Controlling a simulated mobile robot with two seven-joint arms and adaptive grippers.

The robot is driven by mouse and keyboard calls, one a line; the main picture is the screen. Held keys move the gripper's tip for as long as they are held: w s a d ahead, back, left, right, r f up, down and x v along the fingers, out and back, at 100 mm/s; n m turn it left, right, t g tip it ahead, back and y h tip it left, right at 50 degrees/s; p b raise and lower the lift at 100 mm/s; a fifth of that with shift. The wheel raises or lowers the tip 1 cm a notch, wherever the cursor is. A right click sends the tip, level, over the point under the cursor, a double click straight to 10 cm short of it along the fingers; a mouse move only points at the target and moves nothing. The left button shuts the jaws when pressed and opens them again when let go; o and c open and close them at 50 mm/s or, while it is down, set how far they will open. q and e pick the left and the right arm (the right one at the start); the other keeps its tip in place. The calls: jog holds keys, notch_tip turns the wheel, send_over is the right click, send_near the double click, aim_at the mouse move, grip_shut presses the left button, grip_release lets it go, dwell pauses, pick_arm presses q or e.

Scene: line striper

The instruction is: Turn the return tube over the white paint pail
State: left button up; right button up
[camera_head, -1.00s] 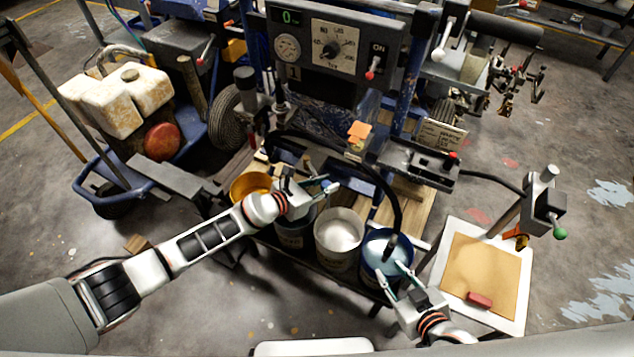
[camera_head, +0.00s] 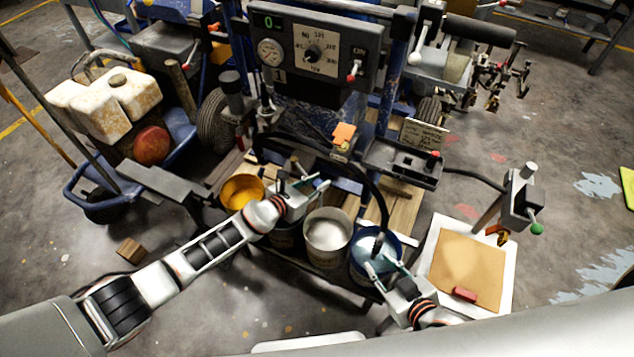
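The white paint pail (camera_head: 327,245) stands in the row of pails on the machine's low deck, open at the top with pale paint inside. A black curved tube (camera_head: 376,190), seemingly the return tube, arches over from the machine, and its end hangs over the blue pail (camera_head: 361,266) to the right of the white one. My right gripper (camera_head: 383,266) is at the blue pail's near rim, fingers apart, close below the tube's end; contact cannot be told. My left gripper (camera_head: 323,184) is above and behind the white pail's left side; whether its fingers hold anything is unclear.
A yellow pail (camera_head: 243,191) stands left, and a dark pail is partly hidden under my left arm. A white tray with a tan sheet (camera_head: 466,262) and red block (camera_head: 464,295) lies right, beside a post (camera_head: 520,195) with a green knob. The control panel (camera_head: 315,50) rises behind.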

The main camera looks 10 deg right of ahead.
pick_arm(q)
jog(key=o, duration=0.4)
jog(key=shift+d, duration=0.15)
jog(key=shift+o, duration=0.2)
jog(key=shift+w+r, duration=0.1)
jog(key=shift+r, duration=0.6)
jog(key=shift+s+a, duration=0.3)
jog(key=shift+s, duration=0.05)
jog(key=shift+s+a+f, duration=0.15)
jog(key=shift+s+a, duration=0.25)
jog(key=shift+a, duration=0.15)
jog(key=shift+v, duration=2.55)
